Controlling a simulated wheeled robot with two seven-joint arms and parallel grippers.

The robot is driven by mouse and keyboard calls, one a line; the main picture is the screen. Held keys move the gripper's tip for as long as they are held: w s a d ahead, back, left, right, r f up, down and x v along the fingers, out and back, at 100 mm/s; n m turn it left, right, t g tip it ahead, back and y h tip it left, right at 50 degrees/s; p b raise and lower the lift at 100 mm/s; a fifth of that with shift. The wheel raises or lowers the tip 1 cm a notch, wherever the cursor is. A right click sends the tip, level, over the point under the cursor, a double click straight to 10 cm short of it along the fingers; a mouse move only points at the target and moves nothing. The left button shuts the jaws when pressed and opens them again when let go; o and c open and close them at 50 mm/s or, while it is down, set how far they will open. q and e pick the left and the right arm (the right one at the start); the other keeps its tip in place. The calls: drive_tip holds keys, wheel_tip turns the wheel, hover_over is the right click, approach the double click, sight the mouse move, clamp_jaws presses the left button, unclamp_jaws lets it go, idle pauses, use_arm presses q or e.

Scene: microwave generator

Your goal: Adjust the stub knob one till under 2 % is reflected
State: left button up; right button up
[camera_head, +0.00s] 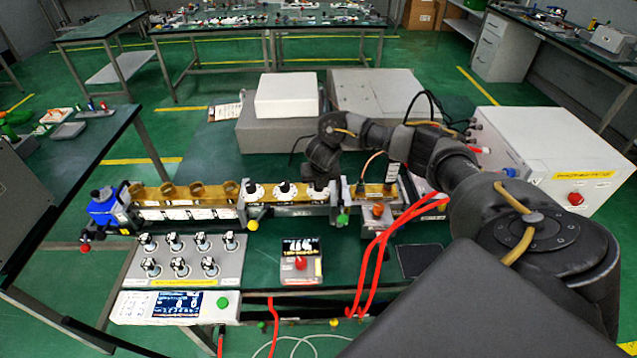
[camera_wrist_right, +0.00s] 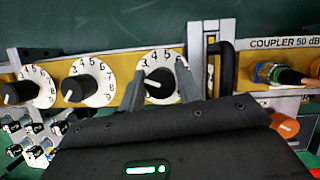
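Three black stub knobs on white numbered dials sit in a row on the brass waveguide. In the right wrist view they are the left knob (camera_wrist_right: 20,92), the middle knob (camera_wrist_right: 80,88) and the right knob (camera_wrist_right: 160,80). I cannot tell by label which is number one. My right gripper (camera_wrist_right: 161,72) has its fingers on either side of the right knob, with a gap seeming to remain. In the head view this gripper (camera_head: 321,178) hangs over the right end of the knob row. A display box (camera_head: 178,306) shows a lit screen; its digits are unreadable. My left gripper is out of view.
A coupler (camera_wrist_right: 285,75) and an orange knob (camera_wrist_right: 284,125) lie right of the dials. A panel of small knobs (camera_head: 187,270) and a box with a red button (camera_head: 300,265) stand in front. Red cables (camera_head: 380,250) loop at the right.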

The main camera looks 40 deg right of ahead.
drive_tip(key=o, duration=0.3)
drive_tip(key=shift+o, duration=0.2)
drive_tip(key=v, duration=0.5)
drive_tip(key=p+v, duration=0.2)
drive_tip(key=v, duration=0.3)
drive_tip(key=shift+s+r, duration=0.15)
drive_tip(key=shift+r, duration=0.2)
drive_tip(key=shift+a, duration=0.1)
